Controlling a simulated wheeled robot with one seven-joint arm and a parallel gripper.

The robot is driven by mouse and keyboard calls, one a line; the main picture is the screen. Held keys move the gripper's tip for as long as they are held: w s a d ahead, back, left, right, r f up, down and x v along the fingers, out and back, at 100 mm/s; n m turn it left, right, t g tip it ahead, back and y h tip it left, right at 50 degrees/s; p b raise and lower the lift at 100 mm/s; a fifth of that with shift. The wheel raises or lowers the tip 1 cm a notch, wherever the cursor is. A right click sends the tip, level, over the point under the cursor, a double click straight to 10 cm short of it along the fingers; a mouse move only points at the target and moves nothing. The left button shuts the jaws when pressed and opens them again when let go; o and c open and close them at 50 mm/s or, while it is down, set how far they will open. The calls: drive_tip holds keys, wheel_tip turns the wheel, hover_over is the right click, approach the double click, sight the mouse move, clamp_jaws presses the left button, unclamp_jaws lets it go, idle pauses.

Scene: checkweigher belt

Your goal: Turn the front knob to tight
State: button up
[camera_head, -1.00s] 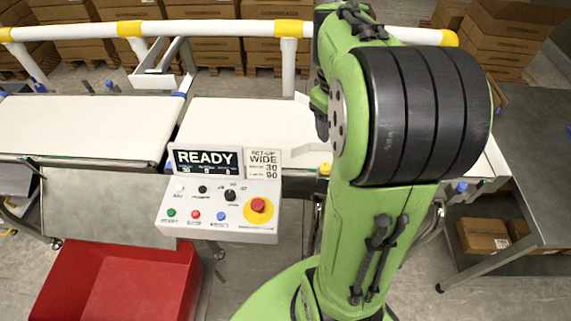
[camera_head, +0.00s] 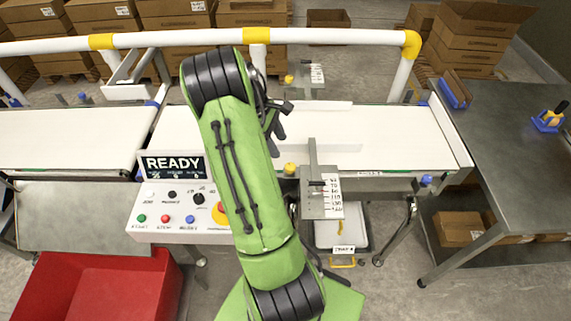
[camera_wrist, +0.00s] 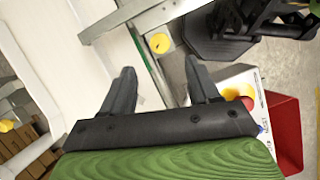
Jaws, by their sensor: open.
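The front yellow knob (camera_head: 290,169) sits at the belt's near edge, beside a grey bracket with a printed scale plate (camera_head: 332,195). The plate's lettering is too small to read surely. In the wrist view the yellow knob (camera_wrist: 159,43) shows on its metal block, beyond and between my fingertips. My gripper (camera_head: 276,118) hangs over the belt in the head view, partly hidden by my arm. Its two black fingers (camera_wrist: 160,78) are apart and empty, not touching the knob.
A rear yellow knob (camera_head: 289,79) stands across the belt with a similar plate. The control panel (camera_head: 165,215) reads READY, partly covered by my arm. A red bin (camera_head: 100,285) is at front left. A grey table (camera_head: 500,150) is at right. A white rail (camera_head: 180,38) runs behind.

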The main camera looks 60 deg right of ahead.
sight(290, 166)
drive_tip(key=x, duration=0.9)
drive_tip(key=shift+f+b, duration=0.2)
drive_tip(key=shift+b, duration=0.15)
drive_tip(key=shift+c, duration=0.3)
drive_tip(key=c, duration=1)
